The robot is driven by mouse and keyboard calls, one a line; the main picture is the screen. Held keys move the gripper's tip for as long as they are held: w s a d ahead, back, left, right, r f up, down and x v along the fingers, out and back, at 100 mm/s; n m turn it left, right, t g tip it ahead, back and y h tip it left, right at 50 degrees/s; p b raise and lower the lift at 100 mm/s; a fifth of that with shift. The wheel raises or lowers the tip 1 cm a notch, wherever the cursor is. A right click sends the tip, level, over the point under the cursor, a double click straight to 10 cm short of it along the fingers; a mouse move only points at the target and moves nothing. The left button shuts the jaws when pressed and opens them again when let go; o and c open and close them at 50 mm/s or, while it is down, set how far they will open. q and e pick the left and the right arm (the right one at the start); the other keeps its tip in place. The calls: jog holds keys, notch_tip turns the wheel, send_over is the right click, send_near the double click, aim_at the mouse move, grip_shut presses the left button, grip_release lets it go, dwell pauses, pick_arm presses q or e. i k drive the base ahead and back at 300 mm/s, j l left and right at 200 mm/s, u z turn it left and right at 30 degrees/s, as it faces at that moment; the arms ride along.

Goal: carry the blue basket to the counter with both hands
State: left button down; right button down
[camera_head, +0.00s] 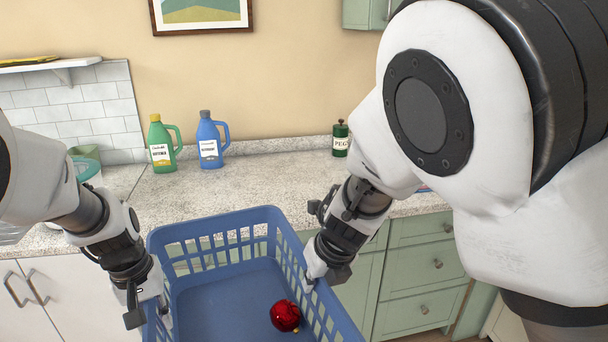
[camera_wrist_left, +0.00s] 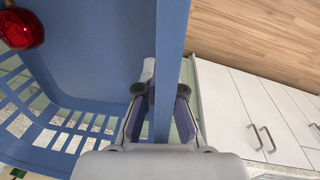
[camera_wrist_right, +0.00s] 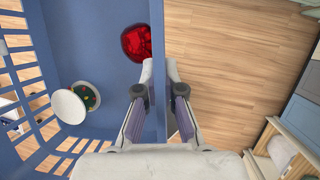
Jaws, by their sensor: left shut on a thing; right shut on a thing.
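The blue basket (camera_head: 226,224) is held in front of the counter (camera_head: 230,190), with slotted side walls and a solid floor. A shiny red ball-like ornament (camera_head: 285,315) lies inside it on the floor. My left gripper (camera_head: 150,300) is shut on the basket's left wall; the left wrist view shows its fingers (camera_wrist_left: 160,95) on both sides of the rim. My right gripper (camera_head: 313,275) is shut on the right wall; the right wrist view shows its fingers (camera_wrist_right: 160,85) straddling that rim. The basket's near end is cut off by the picture edge.
A green jug (camera_head: 163,143), a blue jug (camera_head: 210,140) and a small dark green canister (camera_head: 341,139) stand at the back of the counter. A green-lidded container (camera_head: 85,165) is at the left. The counter's middle is clear. Green drawers (camera_head: 420,265) lie below.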

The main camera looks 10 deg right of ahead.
aim_at(260, 187)
jog(key=i+l, duration=0.1)
jog(key=i, duration=0.35)
jog(key=i+l+z, duration=0.1)
jog(key=i, duration=1.6)
jog(key=l, duration=0.05)
